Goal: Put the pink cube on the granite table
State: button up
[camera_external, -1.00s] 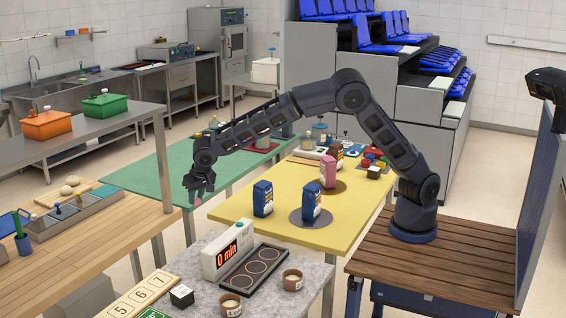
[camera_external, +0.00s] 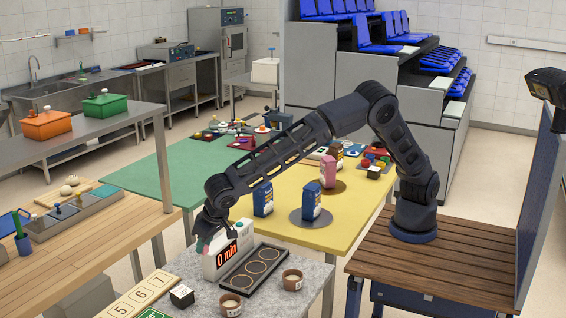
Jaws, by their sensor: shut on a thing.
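The granite table (camera_external: 316,285) is the grey speckled surface at the bottom middle. My gripper (camera_external: 205,243) is above its back left part, pointing down beside the white timer box. It is shut on the pink cube, which is mostly hidden by the fingers; only a small bit of pink shows at the tips. The cube looks held above the granite, but its exact height cannot be told.
The white timer box (camera_external: 213,265) reading "0 min" stands close to my gripper. A dark tray with rings (camera_external: 254,268), two brown cups (camera_external: 292,279) (camera_external: 230,305), a black-and-white cube (camera_external: 182,296) and number tiles (camera_external: 140,298) occupy the granite. Bare granite shows at the right.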

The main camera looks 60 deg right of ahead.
notch_tip(320, 180, down, 18)
jog(key=shift+f, duration=0.1)
dwell(0.5)
jog(key=shift+f, duration=0.15)
jog(key=o, duration=1)
jog(key=shift+c, duration=0.2)
jog(key=v, duration=1.2)
